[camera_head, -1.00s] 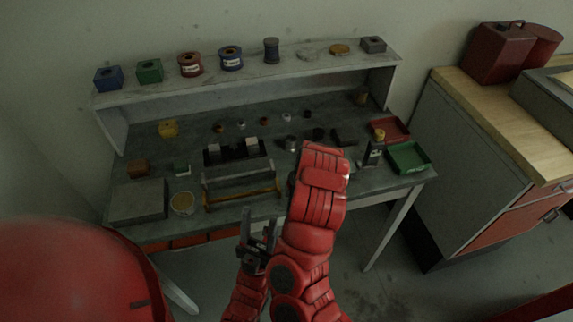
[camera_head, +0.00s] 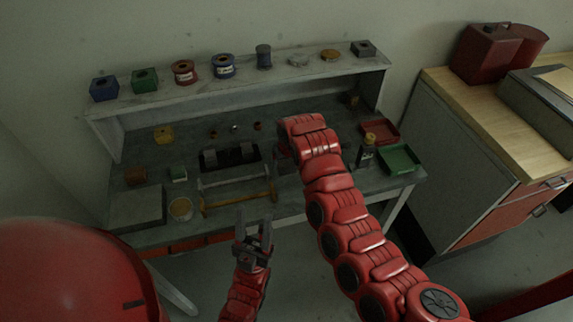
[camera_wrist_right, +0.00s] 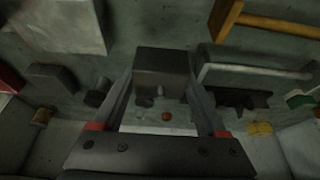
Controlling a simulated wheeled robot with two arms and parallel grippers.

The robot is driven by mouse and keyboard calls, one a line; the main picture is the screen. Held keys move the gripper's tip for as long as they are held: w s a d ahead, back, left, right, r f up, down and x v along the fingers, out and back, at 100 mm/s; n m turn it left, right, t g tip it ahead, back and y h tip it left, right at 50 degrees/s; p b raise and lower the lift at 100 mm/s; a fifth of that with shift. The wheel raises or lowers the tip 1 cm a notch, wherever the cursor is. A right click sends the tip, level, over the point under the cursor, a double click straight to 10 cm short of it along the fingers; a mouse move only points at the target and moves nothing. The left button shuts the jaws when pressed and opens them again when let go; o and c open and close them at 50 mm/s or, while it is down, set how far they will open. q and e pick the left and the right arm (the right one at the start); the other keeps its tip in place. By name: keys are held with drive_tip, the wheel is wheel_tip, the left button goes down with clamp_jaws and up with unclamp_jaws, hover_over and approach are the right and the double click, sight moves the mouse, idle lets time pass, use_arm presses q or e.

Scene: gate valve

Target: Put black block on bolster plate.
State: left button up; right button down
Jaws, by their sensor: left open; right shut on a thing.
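My right gripper (camera_wrist_right: 162,96) is shut on a dark block, the black block (camera_wrist_right: 162,68), seen between its fingertips in the right wrist view. In the head view my right forearm hides this gripper and the block. A thick grey plate (camera_wrist_right: 62,25) lies at the upper left of the right wrist view, apart from the held block; my arm hides that spot in the head view. Another flat grey slab (camera_head: 137,207) lies at the table's front left. I cannot tell which is the bolster plate. My left gripper (camera_head: 254,222) is open and empty before the table's front edge.
A yellow-handled tool (camera_head: 238,203) and a dark slotted holder (camera_head: 230,158) lie mid-table. A shelf (camera_head: 200,88) with spools and blocks runs along the back.

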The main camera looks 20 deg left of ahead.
sight(286, 168)
drive_tip(key=shift+w+a+r, duration=0.1)
drive_tip(key=shift+w+a, duration=0.05)
drive_tip(key=shift+w, duration=0.15)
drive_tip(key=shift+f+p, duration=0.45)
drive_tip(key=shift+p, duration=0.15)
wheel_tip(286, 168, down, 2)
drive_tip(key=shift+p, duration=0.55)
drive_tip(key=shift+f, duration=0.35)
drive_tip(key=shift+f, duration=0.2)
drive_tip(key=shift+c, duration=1)
unclamp_jaws()
